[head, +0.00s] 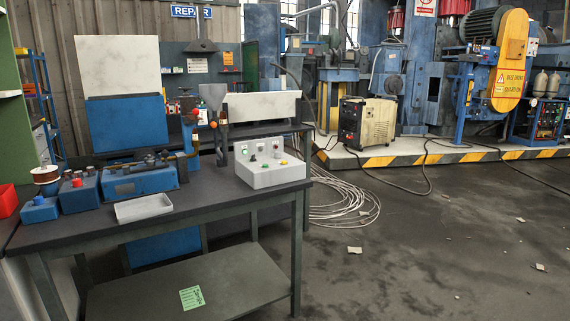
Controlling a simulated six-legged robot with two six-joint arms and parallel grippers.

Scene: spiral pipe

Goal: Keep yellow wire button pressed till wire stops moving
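A light grey control box (270,172) stands at the right end of the dark workbench (150,228). A small yellow button (284,162) sits on its sloped top near the right edge. A green button (253,158) and other small controls are on the same box. Loose coils of pale wire (342,200) lie on the floor behind and right of the bench. A blue bench machine (140,180) stands left of the box. A brown spool (46,175) is at the bench's left end. Neither of my grippers is in view.
A small grey tray (143,207) lies at the bench's front edge. Blue boxes with a blue button (39,209) and a red button stand to its left. A red bin (7,200) is at the far left. The floor right of the bench is mostly open, with scattered scraps.

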